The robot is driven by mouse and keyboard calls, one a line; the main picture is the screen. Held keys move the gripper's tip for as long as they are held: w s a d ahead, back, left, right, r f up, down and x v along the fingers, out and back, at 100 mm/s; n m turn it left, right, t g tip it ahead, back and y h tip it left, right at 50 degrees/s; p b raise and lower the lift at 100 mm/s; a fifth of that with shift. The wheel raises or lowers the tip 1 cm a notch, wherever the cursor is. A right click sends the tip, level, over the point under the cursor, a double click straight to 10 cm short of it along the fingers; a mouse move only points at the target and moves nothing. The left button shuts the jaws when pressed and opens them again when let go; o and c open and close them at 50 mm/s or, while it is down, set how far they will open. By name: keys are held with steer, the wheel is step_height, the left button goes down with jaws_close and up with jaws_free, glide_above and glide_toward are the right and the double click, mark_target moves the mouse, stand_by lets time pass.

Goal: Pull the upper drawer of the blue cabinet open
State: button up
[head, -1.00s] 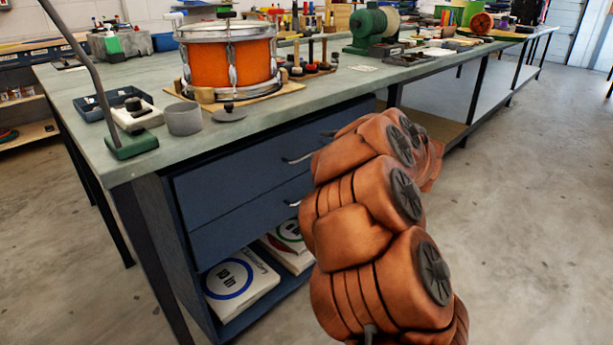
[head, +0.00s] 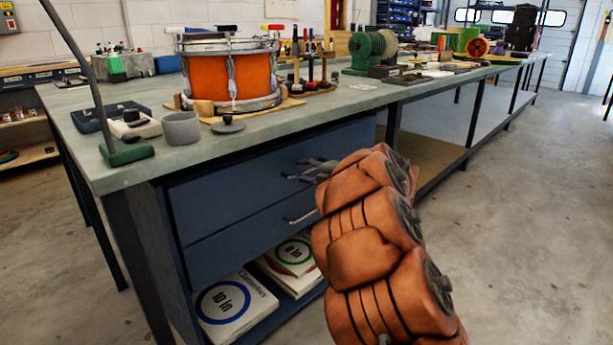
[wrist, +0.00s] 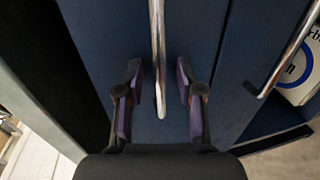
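The blue cabinet (head: 185,257) is under the bench, with two drawers above an open shelf. Its upper drawer (head: 225,187) looks closed. The upper drawer's metal bar handle (wrist: 157,35) runs down the middle of the wrist view. My gripper (wrist: 158,78) is open, with one finger on each side of that handle and a visible gap to the bar on both sides. In the head view my gripper (head: 309,170) is at the upper handle and partly hides it. The lower drawer (head: 245,228) looks closed; its handle (wrist: 291,50) is at right in the wrist view.
Boxed drum heads (head: 235,305) lie on the shelf below the drawers. The bench top (head: 90,160) overhangs the cabinet and carries an orange drum (head: 232,78), a grey cup (head: 181,128) and tools. The floor (head: 520,220) at right is clear.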

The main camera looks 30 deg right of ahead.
steer(key=shift+w, duration=0.1)
jaws_close()
stand_by(0.7)
